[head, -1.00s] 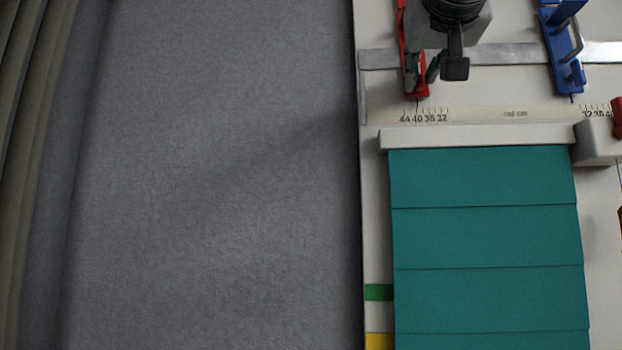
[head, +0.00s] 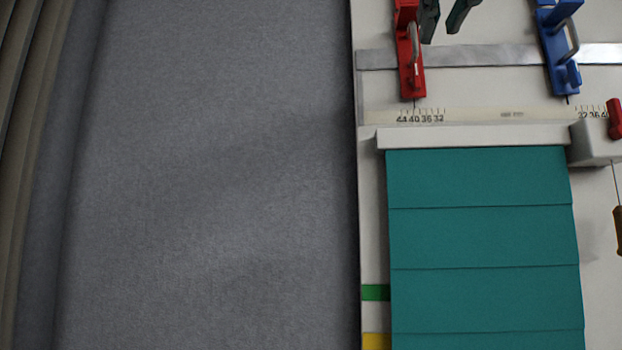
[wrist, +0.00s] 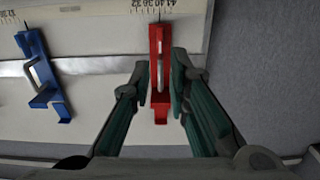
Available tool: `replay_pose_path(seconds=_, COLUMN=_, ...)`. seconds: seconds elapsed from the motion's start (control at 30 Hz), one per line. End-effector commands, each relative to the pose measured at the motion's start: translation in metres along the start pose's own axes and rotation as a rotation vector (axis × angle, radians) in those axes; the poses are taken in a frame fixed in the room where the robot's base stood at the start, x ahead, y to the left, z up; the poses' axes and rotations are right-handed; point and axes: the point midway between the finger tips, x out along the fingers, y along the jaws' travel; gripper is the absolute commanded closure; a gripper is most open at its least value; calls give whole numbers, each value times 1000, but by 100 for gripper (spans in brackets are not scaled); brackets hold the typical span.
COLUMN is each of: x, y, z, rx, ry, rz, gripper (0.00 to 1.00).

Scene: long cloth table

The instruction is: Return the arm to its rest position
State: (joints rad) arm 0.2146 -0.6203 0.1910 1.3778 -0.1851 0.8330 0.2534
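My gripper (head: 446,16) shows at the top edge of the head view, just right of the red slider (head: 410,58). Only its dark green fingers are in that frame, with a gap between them. In the wrist view my gripper (wrist: 162,82) has its fingers apart. The rest of my arm is out of the head view.
A blue slider (head: 560,55) stands on the same metal rail (head: 490,54), to the right. Below are a printed scale (head: 470,116) and a teal panelled sheet (head: 480,240). A small red part (head: 614,118) sits at the right edge. Bare grey cloth (head: 210,180) fills the left.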

Motion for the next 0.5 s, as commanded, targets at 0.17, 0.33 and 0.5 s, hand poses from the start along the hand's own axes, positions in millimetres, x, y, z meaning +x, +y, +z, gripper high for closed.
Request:
replay_pose_path(seconds=0.17, x=0, y=0, z=0, rx=0, ry=0, rz=0, gripper=83)
replay_pose_path(seconds=0.33, x=0, y=0, z=0, rx=0, ry=0, rz=0, gripper=83)
replay_pose_path(seconds=0.5, x=8, y=2, z=17, rx=-7, ry=-43, rz=-1, gripper=83)
